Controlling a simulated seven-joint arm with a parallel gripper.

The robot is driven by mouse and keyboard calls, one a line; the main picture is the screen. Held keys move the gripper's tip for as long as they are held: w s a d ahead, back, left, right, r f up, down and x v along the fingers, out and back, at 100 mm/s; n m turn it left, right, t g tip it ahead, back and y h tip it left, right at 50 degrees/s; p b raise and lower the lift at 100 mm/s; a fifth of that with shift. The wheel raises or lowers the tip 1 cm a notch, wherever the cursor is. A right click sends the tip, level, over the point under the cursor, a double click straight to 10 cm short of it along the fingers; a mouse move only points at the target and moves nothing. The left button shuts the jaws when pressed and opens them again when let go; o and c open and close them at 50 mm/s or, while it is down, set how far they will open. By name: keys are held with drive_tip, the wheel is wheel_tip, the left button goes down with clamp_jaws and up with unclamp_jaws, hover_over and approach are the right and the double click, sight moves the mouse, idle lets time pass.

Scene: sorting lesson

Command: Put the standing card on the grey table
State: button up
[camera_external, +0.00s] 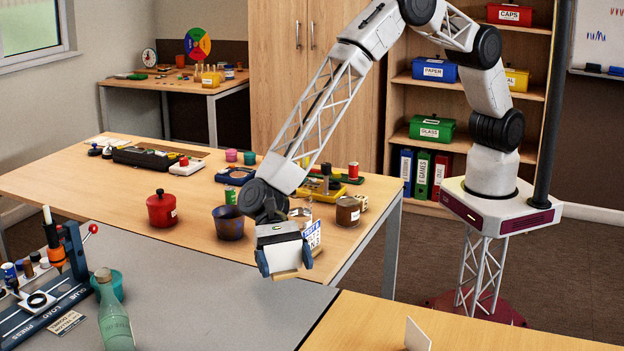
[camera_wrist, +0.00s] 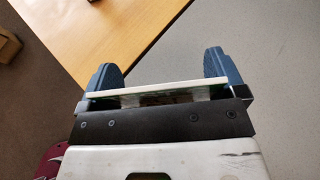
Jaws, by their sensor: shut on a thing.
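My gripper (camera_external: 286,268) is shut on a thin, flat piece with a pale edge. In the wrist view this pale-edged piece (camera_wrist: 155,88) spans between the two blue fingers (camera_wrist: 160,70). In the external view a tan strip (camera_external: 293,273) shows low between the fingers. The gripper hangs near the far right corner of the grey table (camera_external: 230,300). A printed white and blue card (camera_external: 313,235) shows just behind the gripper's right side; I cannot tell whether it is part of the held piece. A plain white card (camera_external: 417,336) stands upright on the near wooden table (camera_external: 370,328).
A green bottle (camera_external: 115,320), a teal cup (camera_external: 117,286) and a glue press (camera_external: 50,305) occupy the grey table's left part; its middle is clear. On the long wooden table (camera_external: 130,195) a red pot (camera_external: 161,210), a dark cup (camera_external: 228,224) and a tin (camera_external: 348,211) stand near the gripper.

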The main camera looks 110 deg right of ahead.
drive_tip(key=shift+f, duration=0.7)
drive_tip(key=shift+f, duration=1.9)
drive_tip(key=shift+f, duration=0.15)
drive_tip(key=o, duration=0.6)
drive_tip(key=shift+d+r, duration=0.15)
drive_tip(key=shift+r, duration=0.1)
drive_tip(key=v, duration=1.1)
drive_tip(key=shift+d, duration=0.35)
